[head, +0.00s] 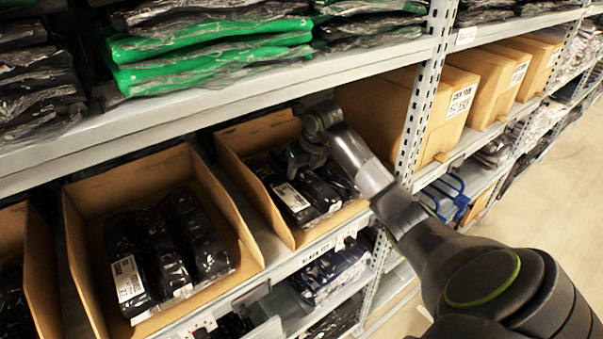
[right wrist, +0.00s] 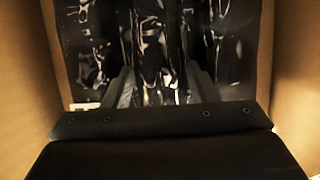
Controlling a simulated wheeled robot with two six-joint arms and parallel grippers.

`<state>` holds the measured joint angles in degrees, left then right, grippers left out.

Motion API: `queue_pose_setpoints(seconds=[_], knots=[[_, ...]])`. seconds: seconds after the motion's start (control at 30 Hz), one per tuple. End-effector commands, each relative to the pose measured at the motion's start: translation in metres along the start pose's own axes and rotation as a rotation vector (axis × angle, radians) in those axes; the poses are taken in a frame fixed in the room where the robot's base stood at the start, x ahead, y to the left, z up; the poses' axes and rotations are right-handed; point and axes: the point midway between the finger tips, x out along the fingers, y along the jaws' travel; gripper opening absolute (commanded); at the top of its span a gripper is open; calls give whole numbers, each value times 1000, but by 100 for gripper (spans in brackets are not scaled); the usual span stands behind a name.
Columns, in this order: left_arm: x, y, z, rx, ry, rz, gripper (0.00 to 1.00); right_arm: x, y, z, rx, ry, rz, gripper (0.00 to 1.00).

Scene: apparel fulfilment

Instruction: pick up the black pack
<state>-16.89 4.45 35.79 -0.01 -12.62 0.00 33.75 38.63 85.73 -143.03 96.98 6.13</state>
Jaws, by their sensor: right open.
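Several black packs in shiny clear wrap (head: 291,200) stand in a row in an open cardboard bin (head: 262,134) on the middle shelf. One has a white label at its front. My right gripper (head: 302,160) reaches into this bin over the packs, its jaws open. In the right wrist view, its two fingers (right wrist: 158,88) point at the black packs (right wrist: 150,45), one finger on each side of a middle pack. I cannot tell whether they touch it. My left gripper is not in view.
A second cardboard bin (head: 82,211) with black packs stands to the left. Cardboard boxes (head: 478,75) stand beyond the perforated upright (head: 424,90). The shelf above (head: 215,103), holding green packs (head: 205,52), runs close above the bins. Bin walls flank the gripper.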

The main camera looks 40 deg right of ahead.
Motion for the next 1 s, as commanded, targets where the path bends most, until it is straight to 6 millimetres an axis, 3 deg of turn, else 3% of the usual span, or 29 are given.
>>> queue_pose_setpoints(seconds=[0.13,0.43,0.77,1.0], knots=[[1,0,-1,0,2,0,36,0,0,0,0,0,0,51],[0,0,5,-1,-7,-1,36,-1,0,0,0,-1,-1,14],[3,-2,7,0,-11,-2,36,-4,0,2,-1,-3,-1,14],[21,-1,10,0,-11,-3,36,-27,-1,13,-1,-8,-3,14]])
